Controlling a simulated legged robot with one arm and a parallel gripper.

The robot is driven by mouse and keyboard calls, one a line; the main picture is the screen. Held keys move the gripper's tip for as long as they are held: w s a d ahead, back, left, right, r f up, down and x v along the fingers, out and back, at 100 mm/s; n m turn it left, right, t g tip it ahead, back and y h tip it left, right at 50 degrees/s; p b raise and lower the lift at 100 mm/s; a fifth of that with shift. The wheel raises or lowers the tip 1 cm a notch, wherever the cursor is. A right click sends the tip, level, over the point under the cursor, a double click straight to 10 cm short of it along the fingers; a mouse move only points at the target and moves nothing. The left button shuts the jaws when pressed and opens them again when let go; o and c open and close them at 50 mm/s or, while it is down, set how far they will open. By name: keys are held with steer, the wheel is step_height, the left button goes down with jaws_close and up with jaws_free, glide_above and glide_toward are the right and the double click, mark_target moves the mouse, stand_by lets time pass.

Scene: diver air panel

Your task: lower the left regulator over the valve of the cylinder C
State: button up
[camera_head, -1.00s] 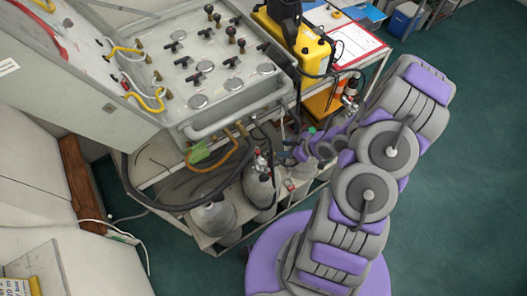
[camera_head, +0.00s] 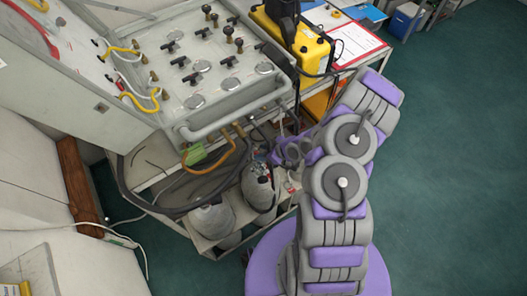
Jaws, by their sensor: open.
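My gripper (camera_head: 274,157) is at the end of my grey and purple arm, beside the top of a grey cylinder (camera_head: 259,192) under the panel. It is small and partly hidden among dark hoses; by its look it is open, and I make out nothing held in it. A valve with a small red part (camera_head: 259,168) sits on that cylinder's top. Another grey cylinder (camera_head: 212,219) stands to its left. No letters are readable, so I cannot tell which is cylinder C. I cannot clearly pick out the left regulator among the hoses.
The sloping air panel (camera_head: 215,75) with knobs and gauges overhangs the cylinders. Black and orange hoses (camera_head: 212,170) loop in front, with a green piece (camera_head: 194,154). The green floor at right is clear.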

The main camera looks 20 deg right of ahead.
steer(key=shift+a, duration=1.05)
steer(key=shift+c, duration=1.2)
steer(key=shift+d, duration=0.95)
steer(key=c, duration=0.6)
steer(key=shift+a, duration=0.5)
jaws_close()
steer(key=shift+s+a, duration=0.1)
steer(key=shift+a, duration=0.25)
steer(key=shift+d+m, duration=0.5)
steer(key=shift+d, duration=0.05)
steer(key=shift+a, duration=0.25)
steer(key=o, duration=0.8)
jaws_free()
steer(key=shift+d, duration=0.1)
